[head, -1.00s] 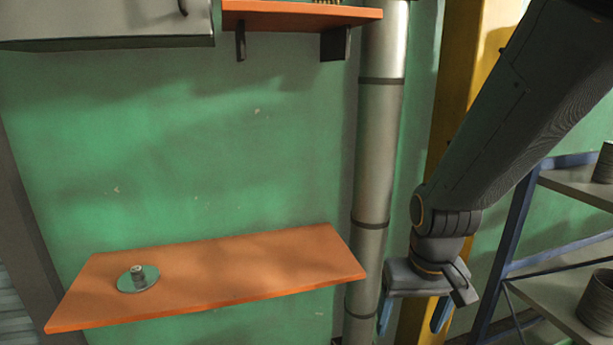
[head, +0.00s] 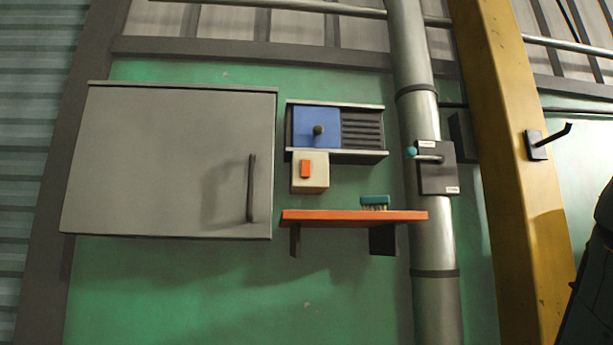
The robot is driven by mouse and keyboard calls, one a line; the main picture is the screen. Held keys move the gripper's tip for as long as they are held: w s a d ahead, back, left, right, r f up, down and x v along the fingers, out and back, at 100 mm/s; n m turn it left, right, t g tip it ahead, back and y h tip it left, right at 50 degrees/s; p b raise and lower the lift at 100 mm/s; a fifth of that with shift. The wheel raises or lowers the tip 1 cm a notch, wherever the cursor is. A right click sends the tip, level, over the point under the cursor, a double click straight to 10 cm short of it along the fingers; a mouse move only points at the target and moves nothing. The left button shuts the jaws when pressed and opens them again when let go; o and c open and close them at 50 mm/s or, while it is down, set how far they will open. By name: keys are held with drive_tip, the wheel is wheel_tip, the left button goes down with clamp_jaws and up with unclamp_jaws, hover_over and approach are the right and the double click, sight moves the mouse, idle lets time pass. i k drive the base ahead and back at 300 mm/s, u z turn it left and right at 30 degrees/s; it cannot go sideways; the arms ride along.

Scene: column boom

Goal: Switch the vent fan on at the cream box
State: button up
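The cream box (head: 320,182) is fixed to the green wall, just above the orange shelf. An orange rocker switch (head: 305,169) sits on its front face; I cannot tell which way it is set. Directly above it is a vent unit with a blue panel (head: 309,126), a dark round knob (head: 318,130) and dark slats (head: 362,129). My gripper is outside the view; only a dark piece of my arm shows at the lower right edge.
A grey cabinet (head: 170,160) with a dark handle hangs left of the box. The orange shelf (head: 340,217) bears a teal brush (head: 375,202). To the right are a metal pipe (head: 433,240), a dark lever box (head: 437,176) and a yellow column (head: 520,180) with a hook.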

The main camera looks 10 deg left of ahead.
sight(305, 163)
drive_tip(key=z, duration=1.35)
drive_tip(key=k, duration=0.75)
drive_tip(key=u, duration=0.85)
